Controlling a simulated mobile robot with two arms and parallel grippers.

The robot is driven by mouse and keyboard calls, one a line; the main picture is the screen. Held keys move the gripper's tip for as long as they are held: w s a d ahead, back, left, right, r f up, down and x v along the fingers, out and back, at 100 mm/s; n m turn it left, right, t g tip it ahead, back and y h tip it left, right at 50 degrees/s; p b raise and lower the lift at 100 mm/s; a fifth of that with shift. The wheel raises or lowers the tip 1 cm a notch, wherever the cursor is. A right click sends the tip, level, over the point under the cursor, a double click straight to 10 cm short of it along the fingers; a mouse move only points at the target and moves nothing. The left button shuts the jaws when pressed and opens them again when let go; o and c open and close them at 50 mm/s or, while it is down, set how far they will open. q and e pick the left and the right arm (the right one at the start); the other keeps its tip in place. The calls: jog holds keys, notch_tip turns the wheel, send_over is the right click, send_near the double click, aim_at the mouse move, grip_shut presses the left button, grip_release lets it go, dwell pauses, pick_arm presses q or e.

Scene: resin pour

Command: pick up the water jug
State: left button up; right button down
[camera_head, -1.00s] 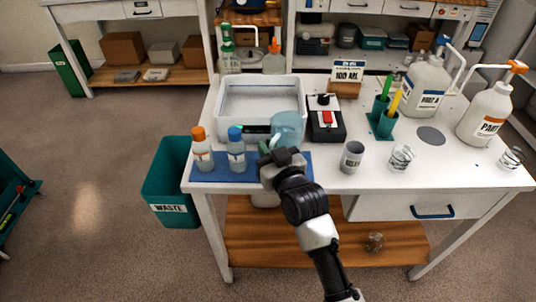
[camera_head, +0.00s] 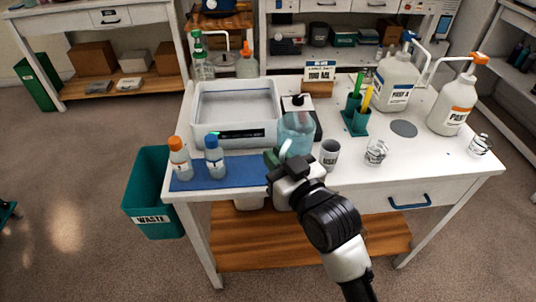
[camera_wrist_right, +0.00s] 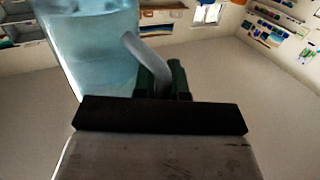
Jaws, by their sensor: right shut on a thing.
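The water jug (camera_head: 297,133) is clear, bluish and roughly upright. It is in front of the black scale, past the right end of the blue mat. My right gripper (camera_head: 274,157) is shut on the jug's handle (camera_head: 286,148). In the right wrist view, the green fingers (camera_wrist_right: 163,80) close around the pale handle (camera_wrist_right: 147,57), and the jug's body (camera_wrist_right: 98,50) fills the upper left. The jug's base is partly hidden by my gripper, so its height over the table is hard to tell. My left gripper is not in view.
A white tray (camera_head: 201,105) stands left of the jug. Two capped bottles (camera_head: 215,160) stand on the blue mat (camera_head: 200,184). A grey cup (camera_head: 329,154) is close at the jug's right. The black scale (camera_head: 318,123) is partly hidden behind the jug. Pump bottles (camera_head: 453,106) stand farther right.

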jog(key=shift+s+d+r, duration=0.45)
jog(key=shift+s+r, duration=0.1)
jog(key=shift+s, duration=0.1)
jog(key=shift+s, duration=0.1)
